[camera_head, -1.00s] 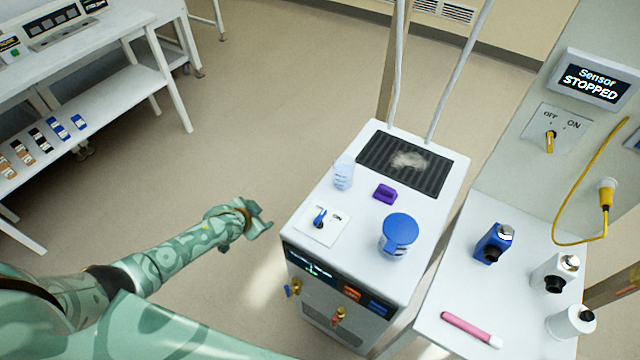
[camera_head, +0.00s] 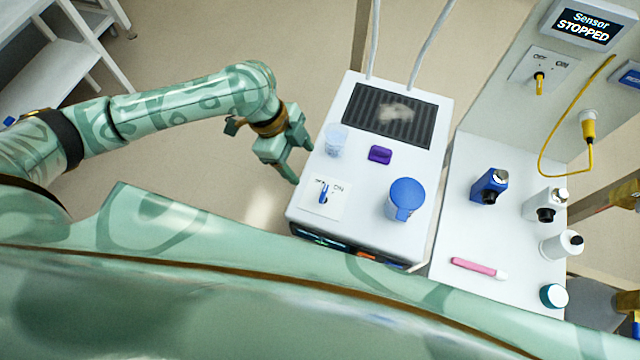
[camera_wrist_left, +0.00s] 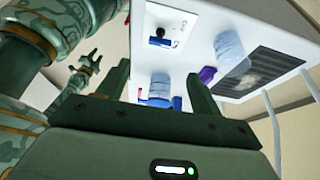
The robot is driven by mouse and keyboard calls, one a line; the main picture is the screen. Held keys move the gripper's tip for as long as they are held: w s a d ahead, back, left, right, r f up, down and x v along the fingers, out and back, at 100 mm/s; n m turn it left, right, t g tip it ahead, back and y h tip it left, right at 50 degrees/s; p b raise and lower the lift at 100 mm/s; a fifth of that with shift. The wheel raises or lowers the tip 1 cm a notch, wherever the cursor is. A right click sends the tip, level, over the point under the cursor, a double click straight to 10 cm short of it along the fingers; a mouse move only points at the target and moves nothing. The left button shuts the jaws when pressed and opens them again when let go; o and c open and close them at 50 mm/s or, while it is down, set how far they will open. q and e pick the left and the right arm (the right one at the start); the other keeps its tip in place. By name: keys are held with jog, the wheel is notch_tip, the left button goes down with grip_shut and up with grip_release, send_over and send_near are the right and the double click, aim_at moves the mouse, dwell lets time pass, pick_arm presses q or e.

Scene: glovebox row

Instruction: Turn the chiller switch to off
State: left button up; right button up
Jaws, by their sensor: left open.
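The chiller (camera_head: 365,219) is a white box with a dark ribbed top panel. Its switch (camera_head: 323,194) has a blue handle on a white plate at the near left of the top. ON shows beside the handle; the OFF lettering is partly covered, and I cannot tell the setting. The switch also shows at the top of the left wrist view (camera_wrist_left: 158,40). My left gripper (camera_head: 301,163) is open and empty, just left of the chiller's left edge, apart from the switch. A small green gripper (camera_wrist_left: 88,66), probably my right, shows in the wrist view; its jaws are unclear.
The side table (camera_head: 450,222) holds several bottles and a pink marker (camera_head: 478,268). A second OFF/ON switch (camera_head: 539,84) is on the wall panel.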

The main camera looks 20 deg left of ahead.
pick_arm(q)
jog(key=b, duration=0.3)
send_over(320, 188)
jog(key=s, duration=0.3)
jog(key=f, duration=1.1)
jog(key=shift+w+d, duration=0.2)
jog(key=shift+d, duration=0.15)
jog(key=shift+d+f, duration=0.15)
pick_arm(e)
jog(key=f, duration=0.1)
jog(key=a+f, duration=0.1)
jog(key=f, duration=0.1)
jog(key=shift+s+a, duration=0.1)
jog(key=shift+s, duration=0.05)
pick_arm(q)
jog(key=shift+p, duration=0.3)
jog(key=c, duration=1)
pick_arm(e)
jog(key=shift+r, duration=0.1)
